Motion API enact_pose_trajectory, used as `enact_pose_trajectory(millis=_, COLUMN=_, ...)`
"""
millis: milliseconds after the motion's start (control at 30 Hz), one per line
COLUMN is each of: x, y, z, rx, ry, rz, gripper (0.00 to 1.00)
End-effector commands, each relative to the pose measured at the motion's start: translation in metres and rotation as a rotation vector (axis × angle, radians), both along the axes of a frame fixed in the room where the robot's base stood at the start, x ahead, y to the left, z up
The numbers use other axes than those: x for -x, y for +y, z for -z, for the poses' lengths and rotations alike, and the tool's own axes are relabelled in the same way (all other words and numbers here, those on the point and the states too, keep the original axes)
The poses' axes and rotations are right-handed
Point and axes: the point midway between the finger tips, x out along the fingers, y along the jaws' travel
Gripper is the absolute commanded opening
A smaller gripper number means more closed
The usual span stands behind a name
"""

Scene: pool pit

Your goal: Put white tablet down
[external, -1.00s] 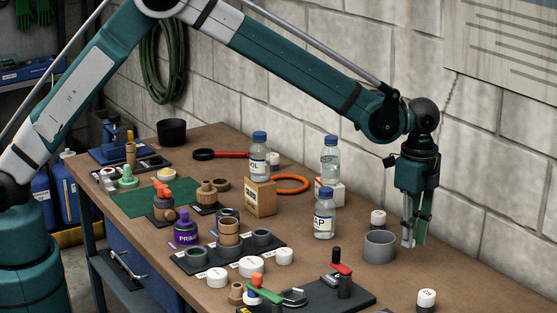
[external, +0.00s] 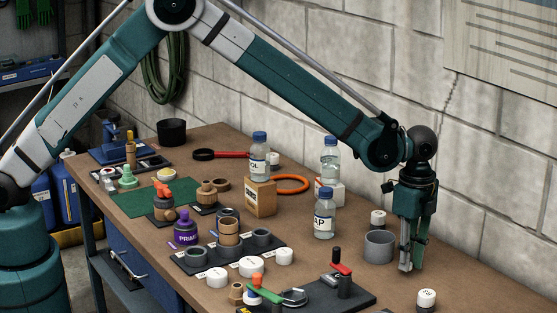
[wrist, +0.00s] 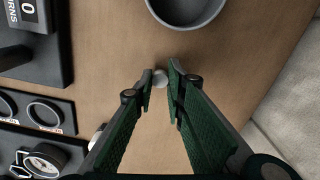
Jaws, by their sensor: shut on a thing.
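My gripper (external: 406,266) points down low over the right part of the brown bench, just right of and in front of the grey cup (external: 380,247). In the wrist view my gripper's fingertips (wrist: 160,82) are close together with the small pale white tablet (wrist: 160,78) between them. The tablet is too small to make out in the external view. The fingertips are at or just above the bench top; I cannot tell whether the tablet touches it. The grey cup (wrist: 187,8) shows in the wrist view at the top, apart from the fingers.
White capped pieces stand behind the cup (external: 378,218) and in front on the right (external: 426,299). A bottle labelled AP (external: 324,215) and a black plate with a red-handled clamp (external: 342,283) stand to the left. Bare bench surrounds the fingertips. A block wall runs behind.

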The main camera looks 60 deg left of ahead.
Motion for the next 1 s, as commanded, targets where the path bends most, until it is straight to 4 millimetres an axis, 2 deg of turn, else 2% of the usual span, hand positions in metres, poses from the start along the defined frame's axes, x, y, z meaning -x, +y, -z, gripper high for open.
enact_pose_trajectory(millis=133, x=0.0, y=0.0, z=0.012, rx=0.0, ry=0.0, rz=0.0, gripper=0.09)
enact_pose_trajectory(millis=600, x=0.0, y=0.0, z=0.016, rx=0.0, ry=0.0, rz=0.0, gripper=0.09)
enact_pose_trajectory(millis=633, x=0.0, y=0.0, z=0.016, rx=0.0, ry=0.0, rz=0.0, gripper=0.16)
enact_pose_trajectory(millis=733, x=0.0, y=0.0, z=0.015, rx=0.0, ry=0.0, rz=0.0, gripper=0.29)
enact_pose_trajectory(millis=1000, x=0.0, y=0.0, z=0.015, rx=0.0, ry=0.0, rz=0.0, gripper=0.29)
